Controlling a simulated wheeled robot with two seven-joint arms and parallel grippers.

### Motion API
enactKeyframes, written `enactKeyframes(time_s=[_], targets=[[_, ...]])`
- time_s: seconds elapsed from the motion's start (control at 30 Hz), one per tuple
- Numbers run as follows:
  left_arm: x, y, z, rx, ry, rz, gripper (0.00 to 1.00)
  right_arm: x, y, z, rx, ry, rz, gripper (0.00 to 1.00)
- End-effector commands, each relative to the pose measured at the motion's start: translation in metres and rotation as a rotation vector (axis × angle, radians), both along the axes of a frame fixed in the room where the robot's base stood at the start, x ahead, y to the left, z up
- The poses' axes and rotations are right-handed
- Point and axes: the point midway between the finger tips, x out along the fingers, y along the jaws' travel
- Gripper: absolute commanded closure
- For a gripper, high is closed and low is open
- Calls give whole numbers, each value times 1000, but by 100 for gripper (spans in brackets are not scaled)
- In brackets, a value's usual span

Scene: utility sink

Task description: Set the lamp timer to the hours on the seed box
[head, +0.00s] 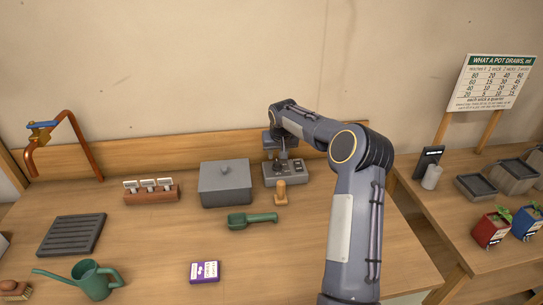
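A small grey device with knobs on its top (284,175), which looks like the lamp timer, stands against the back board. My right gripper (283,157) points down over this device, at or just above its top; whether it touches cannot be made out. Its fingers are too small to show whether they are open or shut. A small purple box with a white label (204,271) lies near the front of the bench and may be the seed box; its print is too small to read. My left gripper is not in view.
A grey lidded box (226,185) stands left of the device. A wooden stamp-like piece (281,193) and a green scoop (252,220) lie in front. A green watering can (95,280), slatted tray (72,235) and label rack (152,194) are left. A side bench (440,215) holds pots.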

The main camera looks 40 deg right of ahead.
Motion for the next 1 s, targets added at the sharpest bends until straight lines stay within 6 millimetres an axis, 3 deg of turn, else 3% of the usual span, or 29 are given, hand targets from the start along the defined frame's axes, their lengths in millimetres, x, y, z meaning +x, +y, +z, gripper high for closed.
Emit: enactKeyframes(time_s=[0.3,0.67,0.93,1.0], targets=[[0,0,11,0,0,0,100,15,-8,-40,1,1,1,64],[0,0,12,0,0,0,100,17,-9,-46,-1,-1,1,64],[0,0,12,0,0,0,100,17,-9,-46,-1,-1,1,99],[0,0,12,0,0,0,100,17,-9,-46,-1,-1,1,100]])
